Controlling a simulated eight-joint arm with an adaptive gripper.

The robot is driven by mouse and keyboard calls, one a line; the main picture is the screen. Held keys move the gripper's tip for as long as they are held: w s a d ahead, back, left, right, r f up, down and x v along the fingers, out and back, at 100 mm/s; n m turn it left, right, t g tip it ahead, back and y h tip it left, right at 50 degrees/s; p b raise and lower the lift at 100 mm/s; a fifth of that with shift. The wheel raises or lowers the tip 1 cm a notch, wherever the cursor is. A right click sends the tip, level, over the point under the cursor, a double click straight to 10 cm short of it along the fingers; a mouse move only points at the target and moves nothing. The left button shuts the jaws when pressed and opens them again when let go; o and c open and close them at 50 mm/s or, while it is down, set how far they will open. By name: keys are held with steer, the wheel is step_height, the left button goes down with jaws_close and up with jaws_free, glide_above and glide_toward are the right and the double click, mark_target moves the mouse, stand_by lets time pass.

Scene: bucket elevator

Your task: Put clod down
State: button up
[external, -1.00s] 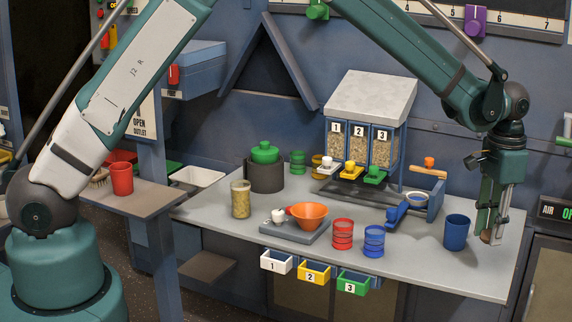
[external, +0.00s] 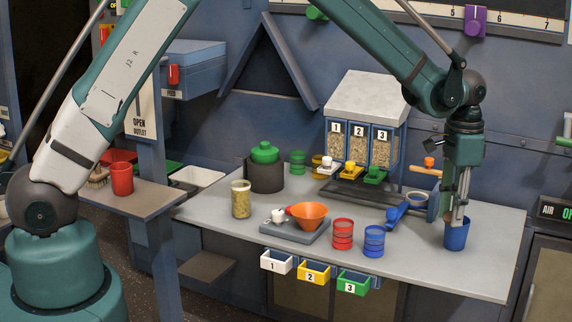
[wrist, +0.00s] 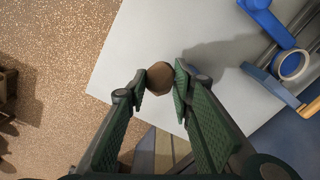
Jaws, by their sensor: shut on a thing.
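The clod (wrist: 160,76) is a small brown faceted lump. In the wrist view it sits between the two fingertips of my gripper (wrist: 159,84), which is shut on it. In the external view my gripper (external: 456,212) points down at the right of the grey table, and its tips overlap the upper part of the blue cup (external: 456,236). I cannot tell whether the tips are above, inside or in front of the cup. The clod is too small and covered to make out clearly there.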

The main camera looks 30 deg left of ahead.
steer(key=shift+m, duration=0.5)
steer(key=w+a, duration=0.1)
steer(key=a, duration=0.3)
steer(key=w+a, duration=0.1)
steer(key=a, duration=0.4)
steer(key=w+a, duration=0.2)
steer(key=a, duration=0.2)
steer(key=shift+a+r, duration=0.1)
steer(key=shift+a, duration=0.2)
steer(key=w+a, duration=0.1)
steer(key=a, duration=1.1)
steer(key=shift+m, duration=0.4)
glide_above(360, 229)
steer(key=shift+f, duration=3.15)
steer(key=shift+f+b, duration=0.5)
steer(key=shift+f, duration=1.35)
steer(key=shift+f, duration=0.15)
steer(key=o, duration=0.5)
steer(key=shift+c, duration=0.2)
steer(key=o, duration=0.4)
